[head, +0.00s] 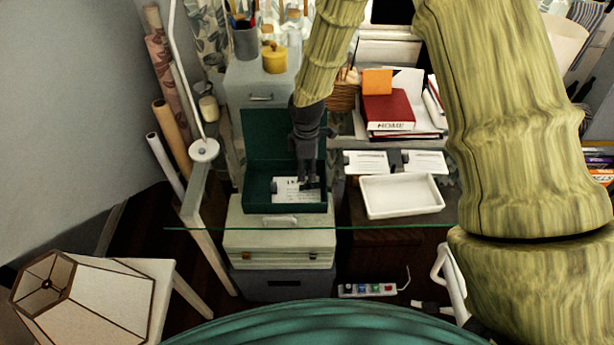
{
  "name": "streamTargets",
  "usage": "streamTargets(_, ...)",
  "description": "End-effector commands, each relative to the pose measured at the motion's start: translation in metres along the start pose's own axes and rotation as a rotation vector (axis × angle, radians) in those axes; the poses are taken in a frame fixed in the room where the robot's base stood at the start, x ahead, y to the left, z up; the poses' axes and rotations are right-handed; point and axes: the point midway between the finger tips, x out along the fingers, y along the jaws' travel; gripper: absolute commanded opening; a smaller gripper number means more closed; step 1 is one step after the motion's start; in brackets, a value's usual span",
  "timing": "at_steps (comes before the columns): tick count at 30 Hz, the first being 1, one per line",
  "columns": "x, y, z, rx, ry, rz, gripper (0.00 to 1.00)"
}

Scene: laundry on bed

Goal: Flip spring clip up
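My gripper (309,180) is dark and points down into an open dark green box (250,198) on the glass desk. A white card (285,187) with printed lines lies in the box beside my fingertips. A small dark part, perhaps the spring clip, shows by the card's right end, but it blends with my fingers. I cannot tell whether I touch it, or whether my fingers are open or shut. More white cards (366,162) with dark clip-like pieces (395,160) lie to the right of the box.
The box's raised lid (262,138) stands behind my gripper. A white tray (401,197) sits to the right on the glass desk (345,220). A red book (388,110) and papers lie behind it. A yellow pot (275,60) and pen cup (245,40) stand at back left.

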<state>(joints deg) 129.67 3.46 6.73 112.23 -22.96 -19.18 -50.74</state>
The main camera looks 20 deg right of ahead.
Motion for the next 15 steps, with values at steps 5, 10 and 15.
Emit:
streamTargets(5, 0.02, -0.001, 0.001, 0.001, -0.002, -0.002, 0.36)
streamTargets(10, 0.036, 0.0, 0.002, 0.003, -0.001, -0.001, 0.36)
streamTargets(15, 0.046, 0.0, 0.002, 0.004, -0.001, -0.001, 0.36)
